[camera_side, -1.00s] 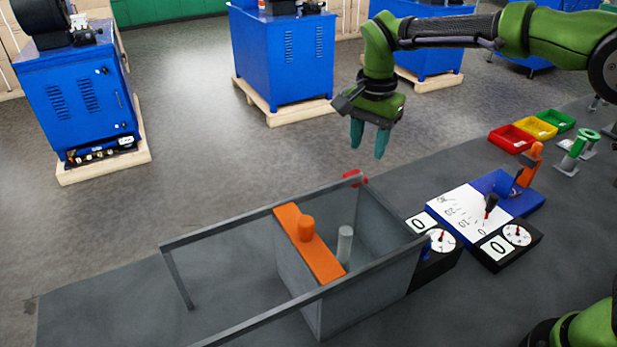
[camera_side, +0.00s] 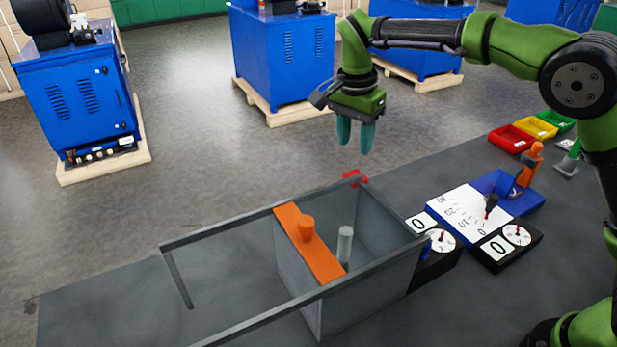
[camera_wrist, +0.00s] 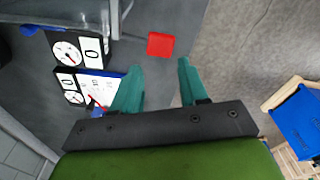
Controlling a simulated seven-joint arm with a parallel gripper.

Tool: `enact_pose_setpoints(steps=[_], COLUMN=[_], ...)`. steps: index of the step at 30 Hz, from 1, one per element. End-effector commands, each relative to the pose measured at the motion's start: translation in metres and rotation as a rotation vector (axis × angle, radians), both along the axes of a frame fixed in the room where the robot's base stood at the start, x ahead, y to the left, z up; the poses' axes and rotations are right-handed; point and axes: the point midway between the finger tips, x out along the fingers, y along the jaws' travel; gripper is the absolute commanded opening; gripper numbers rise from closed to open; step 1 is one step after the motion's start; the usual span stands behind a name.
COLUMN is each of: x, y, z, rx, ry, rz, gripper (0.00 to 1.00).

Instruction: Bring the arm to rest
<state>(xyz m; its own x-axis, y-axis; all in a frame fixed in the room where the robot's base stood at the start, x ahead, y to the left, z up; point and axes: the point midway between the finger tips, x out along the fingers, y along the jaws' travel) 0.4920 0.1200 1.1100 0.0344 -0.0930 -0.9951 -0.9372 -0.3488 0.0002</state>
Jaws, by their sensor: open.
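My gripper (camera_side: 355,136) hangs in the air above the far edge of the bench, its two teal fingers pointing down. It is open, with nothing between the fingers. In the wrist view my gripper (camera_wrist: 158,88) shows its fingers apart, with bare grey bench and floor beyond them. My arm is raised and bent, reaching left over the bench from the right side.
Below stands a grey open-topped box (camera_side: 385,265) with rails, an orange slide (camera_side: 318,256) and a grey peg (camera_side: 345,243). A red block (camera_side: 354,177) sits behind it. To the right are dial gauges (camera_side: 517,236), a blue-white board (camera_side: 470,213) and coloured bins (camera_side: 512,138).

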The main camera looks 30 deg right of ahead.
Motion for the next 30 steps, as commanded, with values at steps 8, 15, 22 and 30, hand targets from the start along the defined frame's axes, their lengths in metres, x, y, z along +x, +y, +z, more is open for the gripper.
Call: enact_pose_setpoints(steps=[8,15,22,30], x=[0.001,-0.018,-0.078,-0.170], y=[0.000,-0.006,-0.030,-0.059], z=[0.000,-0.016,0.011,0.034], rx=[-0.001,0.029,0.108,0.100], ry=[-0.002,0.002,-0.113,-0.331], rz=[0.019,0.329,0.619,0.854], gripper=[0.43,0.43,0.43,0.43])
